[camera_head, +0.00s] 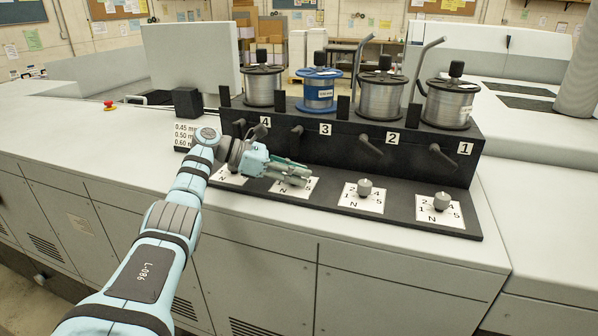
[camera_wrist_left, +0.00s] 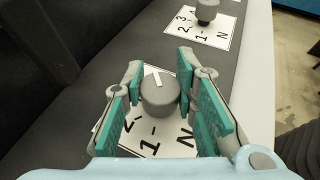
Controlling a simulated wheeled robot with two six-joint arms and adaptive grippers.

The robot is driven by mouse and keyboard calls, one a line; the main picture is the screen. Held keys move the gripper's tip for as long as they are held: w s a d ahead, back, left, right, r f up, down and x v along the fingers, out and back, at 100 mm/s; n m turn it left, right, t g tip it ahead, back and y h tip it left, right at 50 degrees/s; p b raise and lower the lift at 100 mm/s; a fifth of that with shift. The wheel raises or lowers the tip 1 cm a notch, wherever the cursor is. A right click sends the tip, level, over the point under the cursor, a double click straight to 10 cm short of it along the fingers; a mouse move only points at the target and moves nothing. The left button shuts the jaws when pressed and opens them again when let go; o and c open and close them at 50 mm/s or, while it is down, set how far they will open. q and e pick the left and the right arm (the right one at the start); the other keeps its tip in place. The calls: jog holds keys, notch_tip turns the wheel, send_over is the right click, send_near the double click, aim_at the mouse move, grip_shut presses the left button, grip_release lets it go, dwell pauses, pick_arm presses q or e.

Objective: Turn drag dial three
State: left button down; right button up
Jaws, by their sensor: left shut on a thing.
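Drag dial three is a grey round knob (camera_wrist_left: 160,97) with a white pointer mark, on a white card with numbers and N. The card (camera_head: 292,187) shows in the head view below the black box's label 3. My left gripper (camera_head: 299,173) reaches over this card and hides the knob in the head view. In the left wrist view the gripper's teal-padded fingers (camera_wrist_left: 163,100) are on both sides of the knob, shut on it. The pointer mark points up and slightly left in that view. My right gripper is in neither view.
Drag dial two (camera_head: 365,188) and drag dial one (camera_head: 441,201) stand on their cards to the right. Small levers (camera_head: 370,146) stick out of the black box's front (camera_head: 340,152) above. Several wire spools (camera_head: 319,92) sit on top.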

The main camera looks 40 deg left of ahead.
pick_arm(q)
jog(key=shift+r, duration=0.1)
jog(key=c, duration=1.3)
grip_release()
jog(key=shift+w+a, duration=0.1)
jog(key=shift+w, duration=0.05)
jog(key=v, duration=1.1)
jog(key=shift+a, duration=0.2)
jog(key=shift+s+a, duration=0.25)
jog(key=shift+s, duration=0.2)
jog(key=shift+w+d, duration=0.15)
